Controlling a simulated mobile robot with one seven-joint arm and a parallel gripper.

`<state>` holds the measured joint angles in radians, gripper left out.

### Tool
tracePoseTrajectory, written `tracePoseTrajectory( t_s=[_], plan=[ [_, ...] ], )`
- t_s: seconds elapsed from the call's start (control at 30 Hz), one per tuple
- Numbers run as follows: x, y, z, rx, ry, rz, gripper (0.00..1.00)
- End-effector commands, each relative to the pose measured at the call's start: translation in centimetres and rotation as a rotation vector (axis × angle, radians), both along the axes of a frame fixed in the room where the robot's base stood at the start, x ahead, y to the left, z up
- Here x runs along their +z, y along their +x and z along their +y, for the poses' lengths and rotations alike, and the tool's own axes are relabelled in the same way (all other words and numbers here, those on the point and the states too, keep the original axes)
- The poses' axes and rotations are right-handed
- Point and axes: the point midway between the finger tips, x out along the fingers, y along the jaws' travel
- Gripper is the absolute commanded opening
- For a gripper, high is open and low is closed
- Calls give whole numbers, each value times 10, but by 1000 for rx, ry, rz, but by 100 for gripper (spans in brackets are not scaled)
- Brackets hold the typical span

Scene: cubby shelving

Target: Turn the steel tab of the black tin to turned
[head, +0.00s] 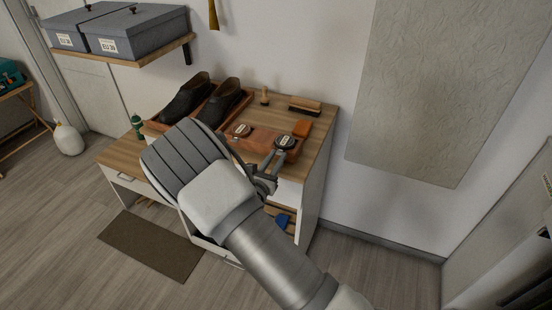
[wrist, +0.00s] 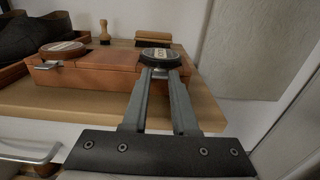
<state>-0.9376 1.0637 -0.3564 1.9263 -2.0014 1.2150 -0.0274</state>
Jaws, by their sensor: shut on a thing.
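The black tin (head: 285,142) with a pale label on its lid sits at the right part of a brown wooden box on the cabinet top. It also shows in the wrist view (wrist: 158,55), straight ahead of the fingers. My gripper (wrist: 160,73) reaches the tin's near side, its two fingertips close together and shut on the steel tab there. The fingertips hide the tab, so its angle cannot be told. In the head view my gripper (head: 275,158) comes in from below, partly behind my own arm.
A second tin (wrist: 62,48) with a brownish lid and small steel tab stands left on the box (wrist: 95,75). Dark shoes (head: 205,100) lie in a tray further left. A brush (head: 304,105) and small wooden dauber (head: 264,96) stand behind.

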Motion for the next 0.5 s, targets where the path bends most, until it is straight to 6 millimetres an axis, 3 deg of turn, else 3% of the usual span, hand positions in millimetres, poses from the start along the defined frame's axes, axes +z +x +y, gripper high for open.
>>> tracePoseTrajectory(
  t_s=[0.5],
  plan=[
    [-1,0,0,0,44,-16,0]
  ],
)
